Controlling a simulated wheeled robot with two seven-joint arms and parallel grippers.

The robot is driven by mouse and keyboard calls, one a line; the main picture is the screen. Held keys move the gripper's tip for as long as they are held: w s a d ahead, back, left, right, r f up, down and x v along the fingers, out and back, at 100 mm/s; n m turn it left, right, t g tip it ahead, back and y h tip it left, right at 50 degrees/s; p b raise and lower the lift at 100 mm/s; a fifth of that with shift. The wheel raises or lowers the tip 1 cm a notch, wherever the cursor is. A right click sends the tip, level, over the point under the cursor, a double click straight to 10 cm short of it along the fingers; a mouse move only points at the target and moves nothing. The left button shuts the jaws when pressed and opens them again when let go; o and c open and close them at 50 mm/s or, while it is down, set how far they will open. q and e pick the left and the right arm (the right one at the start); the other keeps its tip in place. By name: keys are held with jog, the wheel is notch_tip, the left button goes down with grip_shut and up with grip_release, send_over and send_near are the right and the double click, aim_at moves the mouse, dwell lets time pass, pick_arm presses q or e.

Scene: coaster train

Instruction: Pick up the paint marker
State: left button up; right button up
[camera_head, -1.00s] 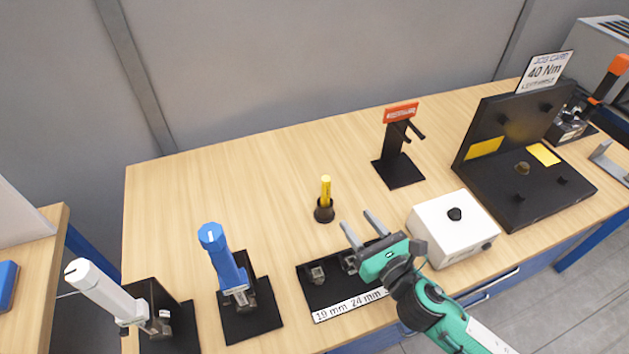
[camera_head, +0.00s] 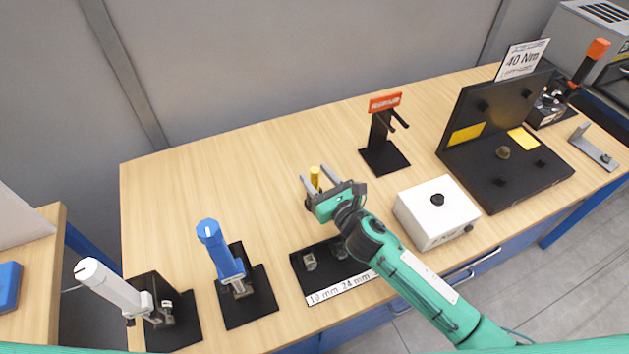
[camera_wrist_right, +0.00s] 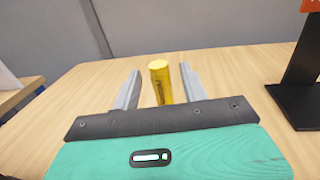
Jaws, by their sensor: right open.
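The yellow paint marker (camera_head: 315,177) stands upright on the table, mostly hidden behind my right gripper in the head view. Its black holder is almost wholly covered there. My right gripper (camera_head: 318,174) is open, with one finger on each side of the marker. In the right wrist view the marker (camera_wrist_right: 160,82) shows between the two fingers (camera_wrist_right: 157,84), with a gap visible on both sides. Its lower end is hidden behind the gripper body. My left gripper is not in view.
A socket tray (camera_head: 297,268) and a white box (camera_head: 424,219) lie near the front edge. A black stand with a red sign (camera_head: 385,103) is behind right. Blue (camera_head: 219,250) and white (camera_head: 108,288) tools stand left. The table's back left is clear.

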jog(key=shift+x, duration=0.75)
jog(key=shift+c, duration=0.2)
grip_shut()
notch_tip(320, 180, up, 20)
dwell(0.5)
